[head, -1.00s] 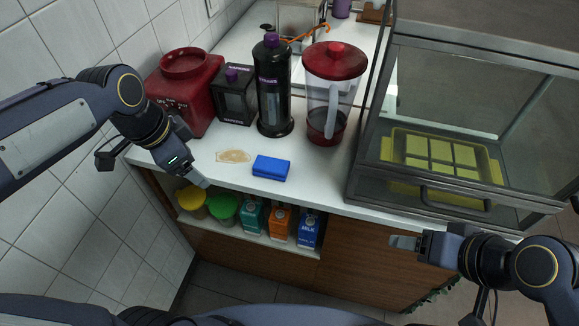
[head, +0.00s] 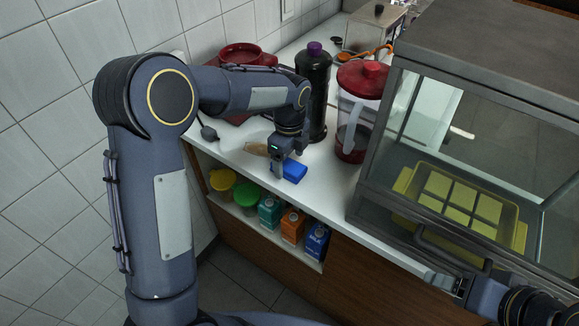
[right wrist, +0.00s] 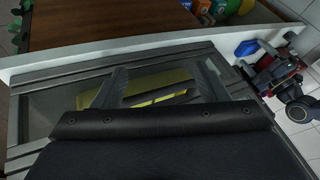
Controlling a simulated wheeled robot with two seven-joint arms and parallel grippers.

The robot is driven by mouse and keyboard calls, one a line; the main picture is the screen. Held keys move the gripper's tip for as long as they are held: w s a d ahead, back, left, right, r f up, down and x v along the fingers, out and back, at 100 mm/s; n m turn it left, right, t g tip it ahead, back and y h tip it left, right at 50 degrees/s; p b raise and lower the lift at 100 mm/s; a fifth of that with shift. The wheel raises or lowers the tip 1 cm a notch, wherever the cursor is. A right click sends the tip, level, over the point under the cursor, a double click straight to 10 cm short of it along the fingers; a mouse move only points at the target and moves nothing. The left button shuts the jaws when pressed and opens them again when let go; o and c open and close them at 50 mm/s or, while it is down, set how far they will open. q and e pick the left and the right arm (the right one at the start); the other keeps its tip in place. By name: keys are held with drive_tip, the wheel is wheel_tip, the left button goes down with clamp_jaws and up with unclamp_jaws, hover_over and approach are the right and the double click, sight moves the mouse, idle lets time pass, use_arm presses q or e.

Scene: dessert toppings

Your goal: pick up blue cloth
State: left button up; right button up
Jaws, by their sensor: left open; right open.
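The blue cloth (head: 294,171) is a small folded block on the white counter near its front edge. My left gripper (head: 280,168) is at the cloth, pointing down, with its fingers open. It hides part of the cloth's left side; I cannot tell whether it touches it. My right gripper (head: 445,281) is open and empty at the lower right, in front of the glass case. In the right wrist view its two fingers (right wrist: 160,88) stand apart with nothing between them.
A tan patch (head: 256,149) lies left of the cloth. Behind stand a red canister (head: 243,57), a black bottle (head: 313,90) and a red-lidded pitcher (head: 360,110). A glass case (head: 470,170) holding a yellow tray fills the right. Cartons (head: 292,226) stand on the shelf below.

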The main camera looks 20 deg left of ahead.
use_arm(q)
drive_tip(key=shift+f, duration=0.95)
drive_tip(key=c, duration=1)
drive_tip(key=shift+r, duration=0.15)
drive_tip(key=shift+c, duration=0.2)
drive_tip(key=shift+r, duration=0.25)
wheel_tip(320, 180, up, 2)
drive_tip(key=shift+r, duration=0.2)
drive_tip(key=s+a+r+b, duration=0.1)
drive_tip(key=s+a+r, duration=0.3)
drive_tip(key=s+r, duration=0.5)
drive_tip(key=s, duration=0.4)
drive_tip(key=shift+s+r+b, duration=0.3)
drive_tip(key=shift+r, duration=0.1)
